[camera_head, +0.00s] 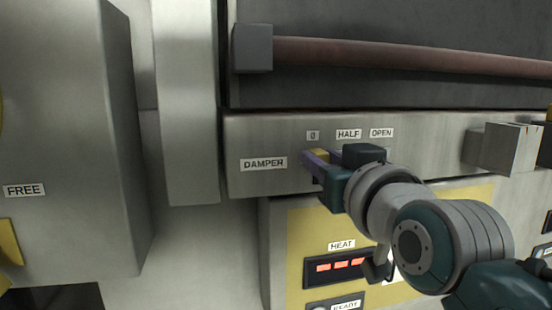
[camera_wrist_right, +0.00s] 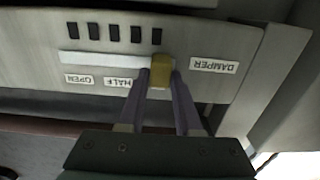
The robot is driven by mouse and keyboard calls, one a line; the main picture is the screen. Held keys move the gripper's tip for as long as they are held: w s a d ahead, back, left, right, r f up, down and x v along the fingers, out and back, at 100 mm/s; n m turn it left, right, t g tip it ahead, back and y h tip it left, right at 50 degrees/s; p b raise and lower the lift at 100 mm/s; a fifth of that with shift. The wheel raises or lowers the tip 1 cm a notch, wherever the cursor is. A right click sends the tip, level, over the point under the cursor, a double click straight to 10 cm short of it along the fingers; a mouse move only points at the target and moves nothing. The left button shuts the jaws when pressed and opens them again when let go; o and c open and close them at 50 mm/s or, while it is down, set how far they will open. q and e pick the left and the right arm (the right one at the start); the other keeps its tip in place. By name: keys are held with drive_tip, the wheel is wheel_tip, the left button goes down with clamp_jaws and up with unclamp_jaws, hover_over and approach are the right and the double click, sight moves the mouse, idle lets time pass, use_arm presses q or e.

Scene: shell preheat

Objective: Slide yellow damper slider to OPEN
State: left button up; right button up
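The yellow damper slider (camera_head: 320,153) sits at the "0" end of its slot on the metal panel, below the "0" label (camera_head: 313,135). The HALF (camera_head: 348,134) and OPEN (camera_head: 381,133) labels lie to its right. In the right wrist view the picture is upside down; the slider (camera_wrist_right: 158,66) is at the right end of the pale slot (camera_wrist_right: 100,59), near the DAMPER label (camera_wrist_right: 214,65). My right gripper (camera_wrist_right: 160,88) has one finger on each side of the slider and looks shut on it. My left gripper is not in view.
A reddish horizontal bar (camera_head: 400,55) runs above the panel. A grey block (camera_head: 505,148) sticks out at the panel's right. Below is a yellow panel with a lit HEAT display (camera_head: 340,267). A cabinet marked FREE (camera_head: 25,190) stands at left.

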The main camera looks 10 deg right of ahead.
clamp_jaws()
idle(1.0)
